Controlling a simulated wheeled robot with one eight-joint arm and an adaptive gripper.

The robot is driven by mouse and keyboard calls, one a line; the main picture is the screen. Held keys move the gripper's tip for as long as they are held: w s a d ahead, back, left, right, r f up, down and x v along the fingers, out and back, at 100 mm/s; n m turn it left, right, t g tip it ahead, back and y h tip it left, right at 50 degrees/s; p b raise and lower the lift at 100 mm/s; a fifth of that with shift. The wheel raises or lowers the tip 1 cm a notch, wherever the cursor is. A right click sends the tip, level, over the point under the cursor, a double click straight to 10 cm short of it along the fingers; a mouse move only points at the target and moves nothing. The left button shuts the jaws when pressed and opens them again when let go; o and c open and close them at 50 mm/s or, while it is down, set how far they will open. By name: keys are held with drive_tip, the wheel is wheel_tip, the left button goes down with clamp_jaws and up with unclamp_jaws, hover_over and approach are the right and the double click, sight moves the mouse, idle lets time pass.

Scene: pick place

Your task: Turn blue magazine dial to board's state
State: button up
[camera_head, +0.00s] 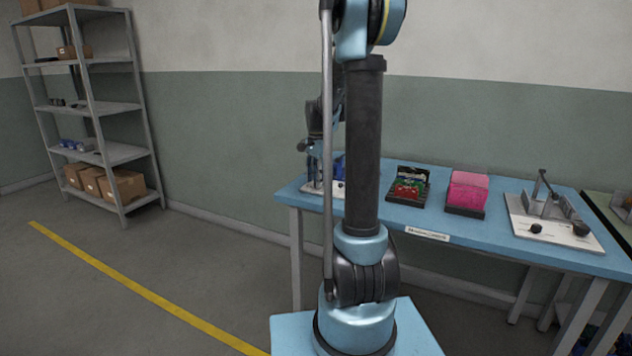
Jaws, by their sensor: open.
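A white-based fixture with a blue part (338,166) stands at the left end of the blue table, mostly hidden behind my arm. A small dark knob (340,184) shows on its front; its setting is too small to read. A black tray (408,199) holds a green and red item that may be the board; its state cannot be read. My gripper (312,152) is partly hidden behind my arm column, above or near the left fixture. It is open, with nothing seen in it; whether it touches the fixture cannot be told.
A pink block-like item (468,188) sits on a dark tray. A second white-based fixture (555,222) with a lever and dark knobs stands at the table's right. A label (427,234) is on the table's front edge. Grey shelves (100,105) stand far left; floor between is clear.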

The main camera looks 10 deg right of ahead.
drive_tip(key=shift+f, duration=0.35)
clamp_jaws()
drive_tip(key=shift+w+r, duration=0.1)
drive_tip(key=shift+w, duration=0.05)
idle(0.6)
